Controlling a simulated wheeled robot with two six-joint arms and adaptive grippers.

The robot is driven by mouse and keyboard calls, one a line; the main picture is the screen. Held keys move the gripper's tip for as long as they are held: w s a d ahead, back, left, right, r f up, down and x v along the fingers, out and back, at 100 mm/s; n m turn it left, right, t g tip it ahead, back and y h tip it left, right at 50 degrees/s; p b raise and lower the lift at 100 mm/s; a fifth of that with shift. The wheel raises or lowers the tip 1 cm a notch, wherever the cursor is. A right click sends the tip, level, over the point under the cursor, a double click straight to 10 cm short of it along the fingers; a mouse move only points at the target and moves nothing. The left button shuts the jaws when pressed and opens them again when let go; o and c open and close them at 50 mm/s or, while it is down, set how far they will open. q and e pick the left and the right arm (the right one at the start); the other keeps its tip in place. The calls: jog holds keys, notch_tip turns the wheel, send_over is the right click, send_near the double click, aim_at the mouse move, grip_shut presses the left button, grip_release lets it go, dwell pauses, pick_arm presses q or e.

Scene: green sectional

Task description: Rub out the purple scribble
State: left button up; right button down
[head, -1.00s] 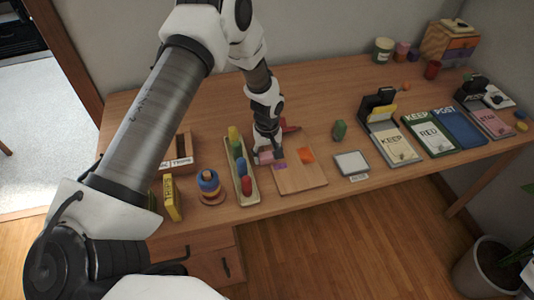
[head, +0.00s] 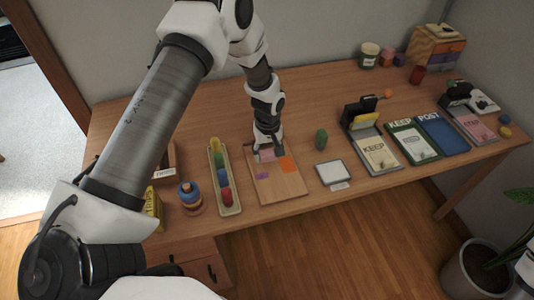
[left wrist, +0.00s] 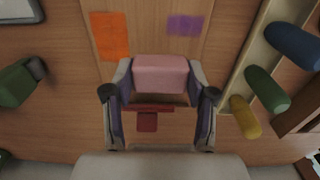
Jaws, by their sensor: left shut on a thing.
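The wooden board (head: 281,188) lies on the desk with two coloured patches on it. The purple scribble (head: 262,176) is on its left part; it also shows in the left wrist view (left wrist: 185,25). An orange patch (head: 287,164) is to its right, also in the left wrist view (left wrist: 110,36). My left gripper (head: 268,148) is shut on a pink block (left wrist: 160,75), which shows between its fingers. The block is at the board's back edge, behind the purple scribble and apart from it. I cannot tell whether it touches the board. My right gripper is not in view.
A tray of coloured pegs (head: 233,205) stands close left of the board, with a ring stacker (head: 190,197) beyond. A green block (head: 321,139) and a white pad (head: 333,173) are to the right. A red thing (left wrist: 147,118) lies behind the board.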

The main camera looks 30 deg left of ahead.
aim_at(269, 153)
pick_arm(q)
jog(key=shift+r+p, duration=0.3)
jog(key=shift+r, duration=0.35)
jog(key=shift+w+d+r+p, duration=0.1)
jog(key=shift+w+r+p, duration=0.1)
jog(key=shift+r+p, duration=0.45)
jog(key=shift+r, duration=0.35)
jog(key=shift+s+r+p, duration=0.15)
jog(key=shift+r+p, duration=0.3)
jog(key=shift+p, duration=0.05)
jog(key=shift+f, duration=0.1)
